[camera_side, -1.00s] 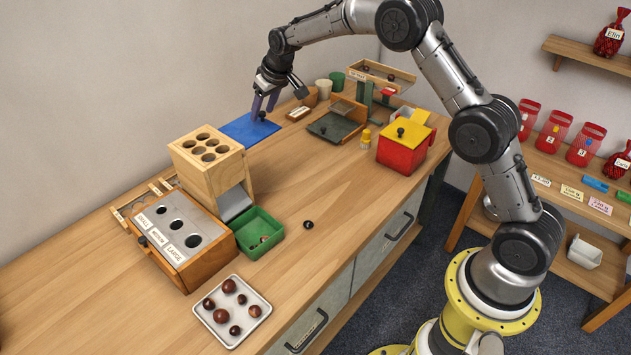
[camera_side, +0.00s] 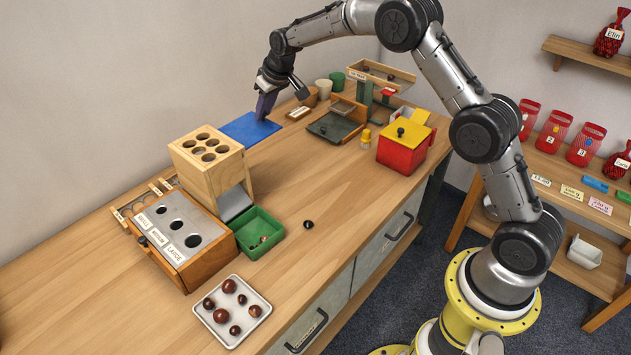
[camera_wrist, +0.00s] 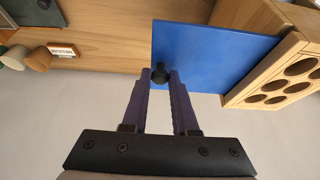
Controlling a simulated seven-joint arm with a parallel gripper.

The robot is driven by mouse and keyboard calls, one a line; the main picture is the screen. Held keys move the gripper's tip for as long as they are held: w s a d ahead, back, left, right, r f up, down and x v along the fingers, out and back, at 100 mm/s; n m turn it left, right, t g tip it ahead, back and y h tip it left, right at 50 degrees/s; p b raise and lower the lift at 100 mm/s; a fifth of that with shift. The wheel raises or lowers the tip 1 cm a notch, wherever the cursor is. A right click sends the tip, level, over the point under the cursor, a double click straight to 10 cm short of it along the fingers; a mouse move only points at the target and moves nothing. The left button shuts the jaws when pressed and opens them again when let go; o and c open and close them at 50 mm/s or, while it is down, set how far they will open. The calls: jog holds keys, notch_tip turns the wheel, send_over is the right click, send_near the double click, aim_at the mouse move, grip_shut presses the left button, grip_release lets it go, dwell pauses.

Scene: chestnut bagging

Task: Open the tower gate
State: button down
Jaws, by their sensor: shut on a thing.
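The wooden tower (camera_side: 232,183) stands on the bench, with several round holes in its top and a grey sloping plate (camera_side: 234,204) at its side. A flat blue panel (camera_side: 245,127) reaches out from behind the tower. In the wrist view the blue panel (camera_wrist: 220,52) meets the tower's edge (camera_wrist: 268,72); the join is not clear. A black knob (camera_wrist: 160,74) sits near the panel's outer end. My gripper (camera_side: 263,115) is upright over that end, its purple fingers shut on the knob.
A grader box (camera_side: 182,232) with a green tray (camera_side: 257,234) stands in front of the tower. A white tray of chestnuts (camera_side: 231,311) is at the front. A small labelled block (camera_side: 298,113) and cups (camera_side: 323,89) are right of the panel.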

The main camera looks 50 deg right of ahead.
jog(key=shift+d, duration=0.15)
jog(key=c, duration=0.7)
grip_release()
jog(key=shift+r, duration=0.15)
jog(key=shift+r, duration=3.4)
